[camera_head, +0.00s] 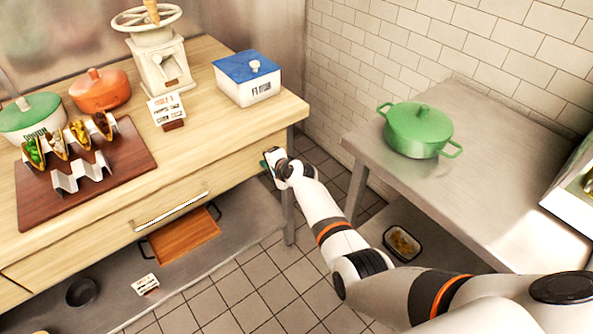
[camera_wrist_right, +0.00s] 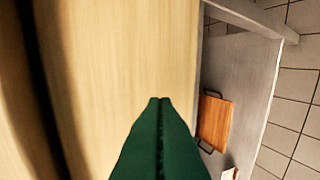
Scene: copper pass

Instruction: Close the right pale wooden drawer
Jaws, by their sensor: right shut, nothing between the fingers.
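The right pale wooden drawer (camera_head: 230,178) is in the front of the wooden counter, with a long metal bar handle (camera_head: 172,208). In the head view its front looks close to the counter's front edge; I cannot tell whether a small gap is left. My right gripper (camera_head: 271,160) is at the drawer front's right end, below the counter corner. In the right wrist view its dark green fingers (camera_wrist_right: 160,100) are shut together and empty, in front of a pale wood panel (camera_wrist_right: 120,60). Whether they touch it is unclear. My left gripper is not in view.
On the counter (camera_head: 215,140) stand a blue-lidded flour box (camera_head: 248,85), a grinder (camera_head: 160,62) and a taco board (camera_head: 120,165). Below is a shelf with a wooden tray (camera_head: 185,238). A steel table (camera_head: 475,185) with a green pot (camera_head: 418,135) stands right, across a floor gap.

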